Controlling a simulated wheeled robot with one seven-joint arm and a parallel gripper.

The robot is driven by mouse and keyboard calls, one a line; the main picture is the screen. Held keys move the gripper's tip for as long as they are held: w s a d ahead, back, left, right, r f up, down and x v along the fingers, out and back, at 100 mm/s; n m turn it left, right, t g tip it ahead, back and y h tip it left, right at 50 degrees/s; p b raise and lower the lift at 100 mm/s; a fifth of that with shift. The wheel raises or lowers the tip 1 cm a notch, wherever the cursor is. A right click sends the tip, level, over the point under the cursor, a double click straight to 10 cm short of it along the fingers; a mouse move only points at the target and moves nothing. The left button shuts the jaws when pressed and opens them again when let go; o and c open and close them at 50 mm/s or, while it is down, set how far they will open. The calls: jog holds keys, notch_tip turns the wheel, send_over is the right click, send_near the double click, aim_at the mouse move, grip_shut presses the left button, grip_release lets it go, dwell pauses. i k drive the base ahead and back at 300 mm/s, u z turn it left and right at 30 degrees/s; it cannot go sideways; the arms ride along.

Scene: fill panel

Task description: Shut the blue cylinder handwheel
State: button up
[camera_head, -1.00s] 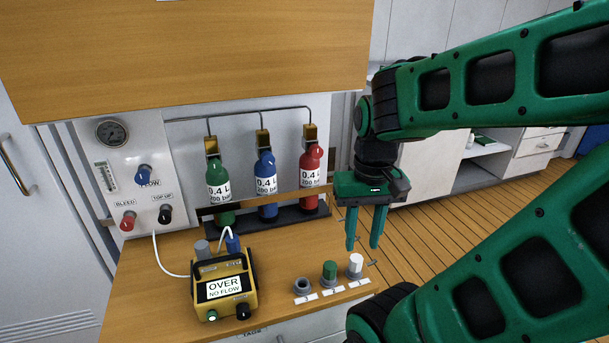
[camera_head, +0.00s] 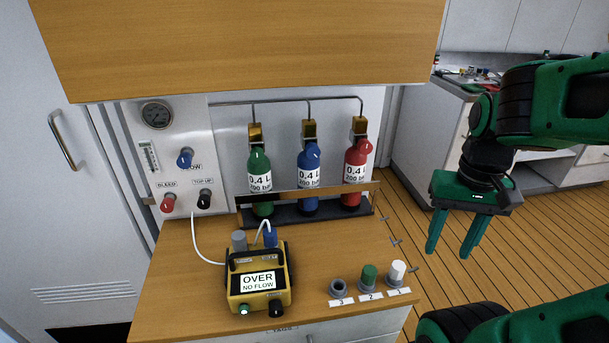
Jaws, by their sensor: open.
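The blue cylinder (camera_head: 309,171) stands upright in a dark rack between the green cylinder (camera_head: 260,172) and the red cylinder (camera_head: 355,172). Its label reads 0.4 L, 200 bar. My gripper (camera_head: 453,248) is open and empty, pointing down. It hangs right of the bench, over the wooden floor, well apart from the blue cylinder.
A wooden cabinet (camera_head: 240,45) overhangs the cylinders. A yellow meter (camera_head: 259,282) reading OVER, NO FLOW stands on the bench. Numbered sockets with green (camera_head: 369,273) and white (camera_head: 397,270) caps lie at the front right. The panel (camera_head: 178,165) has blue, red and black knobs.

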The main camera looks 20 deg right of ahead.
aim_at(312, 150)
jog(key=z, duration=1.4)
jog(key=k, duration=0.75)
jog(key=u, duration=0.55)
